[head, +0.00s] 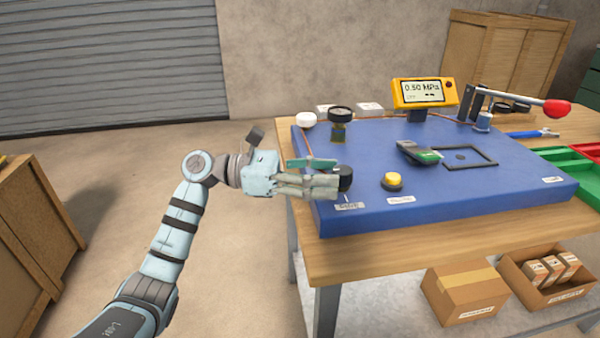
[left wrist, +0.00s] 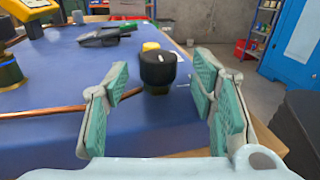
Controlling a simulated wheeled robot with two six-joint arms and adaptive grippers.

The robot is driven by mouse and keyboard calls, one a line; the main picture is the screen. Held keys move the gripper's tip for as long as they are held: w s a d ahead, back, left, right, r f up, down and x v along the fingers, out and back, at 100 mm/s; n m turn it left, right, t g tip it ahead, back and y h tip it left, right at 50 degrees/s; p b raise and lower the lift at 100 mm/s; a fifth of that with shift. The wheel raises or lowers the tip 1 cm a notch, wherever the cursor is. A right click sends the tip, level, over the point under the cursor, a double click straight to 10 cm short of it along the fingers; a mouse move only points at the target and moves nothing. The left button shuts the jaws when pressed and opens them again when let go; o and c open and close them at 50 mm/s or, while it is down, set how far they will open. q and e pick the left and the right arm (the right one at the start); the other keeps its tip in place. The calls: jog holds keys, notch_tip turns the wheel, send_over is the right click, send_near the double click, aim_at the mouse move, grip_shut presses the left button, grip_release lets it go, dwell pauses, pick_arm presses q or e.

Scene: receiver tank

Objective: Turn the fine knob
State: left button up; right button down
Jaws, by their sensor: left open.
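The fine knob is a black round knob (head: 345,178) at the front left of the blue panel (head: 450,195). In the left wrist view the black knob (left wrist: 158,70) carries a white mark and stands ahead of the fingertips, between them in the picture. My left gripper (head: 322,178) comes in from the left at the panel's edge, and its fingers partly cover the knob in the head view. In the left wrist view its green-padded fingers (left wrist: 160,95) are spread open with nothing between them. I cannot tell whether any finger touches the knob. My right gripper is not in view.
A yellow button (head: 392,181) stands right of the knob. A gauge (head: 341,115), a yellow display (head: 424,92) reading 0.50 MPa and a red-tipped lever (head: 555,107) stand farther back. A copper pipe (left wrist: 60,115) runs left of the knob. A dark handheld device (head: 415,152) lies mid-panel.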

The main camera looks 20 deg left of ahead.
pick_arm(q)
jog(key=v, duration=0.8)
